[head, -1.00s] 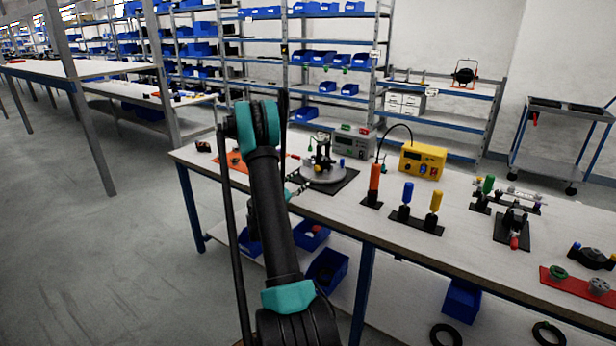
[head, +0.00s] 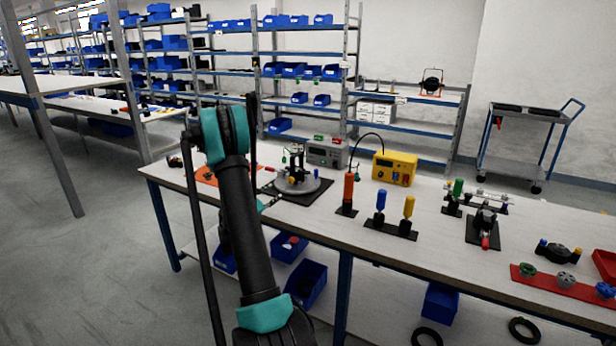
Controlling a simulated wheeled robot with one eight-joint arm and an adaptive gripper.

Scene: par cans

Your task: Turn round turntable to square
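The round turntable (head: 312,187) is a grey disc on a black square plate (head: 318,198) near the back left of the workbench. A black upright fixture (head: 296,168) with small coloured parts stands on the disc. My arm rises in the foreground to the left of the turntable and bends away toward the bench. My gripper (head: 272,201) shows only as a small part at the turntable's near left edge. The arm hides most of it, so I cannot tell whether its fingers are open or touch the disc. I cannot make out a square mark.
Right of the turntable stand an orange cylinder (head: 348,188), a blue-topped post (head: 380,201) and a yellow-topped post (head: 408,208). Behind are a grey instrument (head: 326,153) and a yellow meter (head: 395,168). An orange mat (head: 207,176) lies left, partly behind my arm.

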